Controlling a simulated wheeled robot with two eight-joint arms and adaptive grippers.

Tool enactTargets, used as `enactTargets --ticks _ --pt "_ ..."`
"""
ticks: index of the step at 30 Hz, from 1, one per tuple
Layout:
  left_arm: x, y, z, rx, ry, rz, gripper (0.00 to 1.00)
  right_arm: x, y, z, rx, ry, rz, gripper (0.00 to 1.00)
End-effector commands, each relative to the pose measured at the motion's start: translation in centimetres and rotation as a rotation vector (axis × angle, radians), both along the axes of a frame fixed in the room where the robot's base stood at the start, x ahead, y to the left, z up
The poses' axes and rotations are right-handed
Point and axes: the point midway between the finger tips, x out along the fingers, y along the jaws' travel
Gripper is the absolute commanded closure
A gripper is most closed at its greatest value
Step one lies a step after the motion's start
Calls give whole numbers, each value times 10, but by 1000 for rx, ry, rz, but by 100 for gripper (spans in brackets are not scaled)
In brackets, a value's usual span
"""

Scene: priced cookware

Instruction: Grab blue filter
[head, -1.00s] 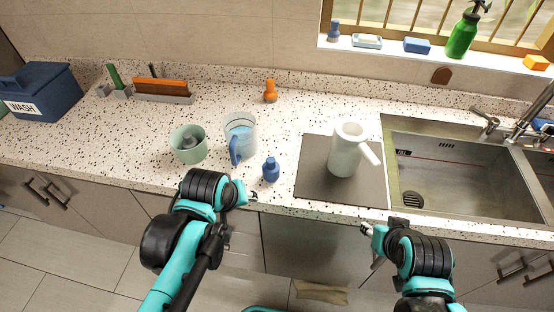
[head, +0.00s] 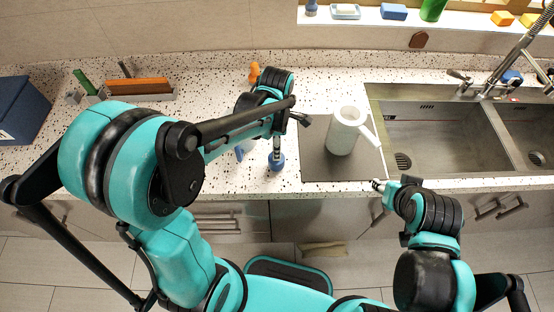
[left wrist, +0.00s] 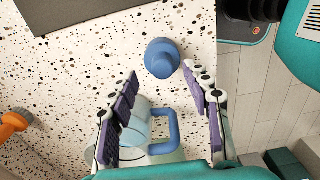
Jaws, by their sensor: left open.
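The small blue filter (head: 276,163), round-based with a narrower top, stands on the speckled counter in the head view. In the left wrist view the blue filter (left wrist: 161,60) lies just past the fingertips, near the line between them, and is not held. My left gripper (left wrist: 160,72) is open and empty above the counter. In the head view my left arm hides most of it. My right gripper (head: 379,186) is low at the counter's front edge, away from the filter; its fingers are too small to read.
A clear jug with a blue handle (left wrist: 164,132) stands close beside the filter, between the left fingers in the wrist view. A white pitcher (head: 343,131) stands on a grey mat (head: 316,164) to the right. An orange object (head: 254,72) is behind. The sink (head: 440,138) is further right.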

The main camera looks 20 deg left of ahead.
Motion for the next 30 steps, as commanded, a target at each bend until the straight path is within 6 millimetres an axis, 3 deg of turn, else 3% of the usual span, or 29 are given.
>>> enactTargets --ticks 6,15,17,21,30 --pt "-3 -1 -34 0 -1 -1 51 0 0 -13 0 0 0 60" --pt "-3 -1 -39 0 -1 -1 51 0 0 -13 0 0 0 60" --pt "-3 -1 -38 0 -1 -1 64 0 0 -13 0 0 0 60" --pt "-3 -1 -38 0 -1 -2 100 0 0 -13 0 0 0 60" --pt "-3 -1 -38 0 -1 -2 100 0 0 -13 0 0 0 60"
